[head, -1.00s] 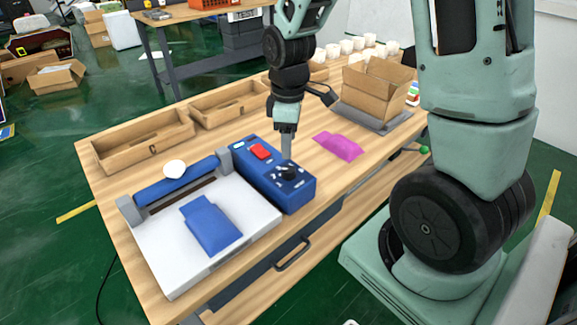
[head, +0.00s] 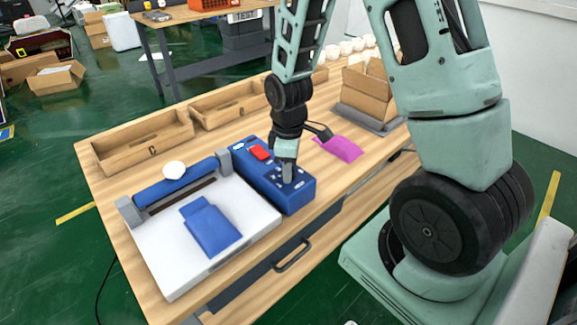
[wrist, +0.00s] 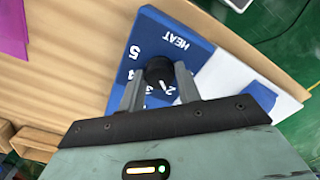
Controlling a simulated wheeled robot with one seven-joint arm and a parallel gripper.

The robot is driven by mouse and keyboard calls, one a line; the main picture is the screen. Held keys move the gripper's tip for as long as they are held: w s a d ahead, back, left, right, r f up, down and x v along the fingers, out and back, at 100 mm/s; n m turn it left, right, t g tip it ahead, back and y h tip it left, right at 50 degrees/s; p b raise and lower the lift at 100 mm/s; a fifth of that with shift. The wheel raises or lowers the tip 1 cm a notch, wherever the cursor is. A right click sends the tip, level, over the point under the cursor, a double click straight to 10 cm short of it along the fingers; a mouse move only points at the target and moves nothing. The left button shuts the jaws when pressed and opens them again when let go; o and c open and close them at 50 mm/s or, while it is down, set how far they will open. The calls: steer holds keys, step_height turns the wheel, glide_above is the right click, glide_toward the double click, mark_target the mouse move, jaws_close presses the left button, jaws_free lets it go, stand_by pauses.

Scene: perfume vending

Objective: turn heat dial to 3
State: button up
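The heat dial (wrist: 159,71) is a round black knob with a white mark, on the blue control box (head: 298,197). In the wrist view the lettering HEAT and a 5 are readable; the lower numbers are partly covered by the fingers. The dial's white mark points toward the lower numbers, but I cannot tell exactly which. My gripper (wrist: 160,78) points down over the box, one finger on each side of the dial, very close to it. Whether the fingers press on it is not clear. In the head view my gripper (head: 287,178) hides most of the dial.
A red switch (head: 261,152) is on the box behind the dial. The white sealer bed (head: 180,255) with a blue packet (head: 210,228) lies left. A pink packet (head: 340,148) lies right. Wooden trays (head: 142,142) and a cardboard box (head: 367,95) stand farther back.

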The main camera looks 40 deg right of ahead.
steer(key=shift+c, duration=0.6)
steer(key=shift+m, duration=0.3)
steer(key=m+p, duration=0.1)
steer(key=m, duration=0.3)
steer(key=m+p, duration=0.1)
steer(key=m, duration=0.4)
steer(key=shift+w, duration=0.1)
steer(key=o, duration=1)
steer(key=shift+c, duration=0.2)
steer(key=shift+r, duration=0.15)
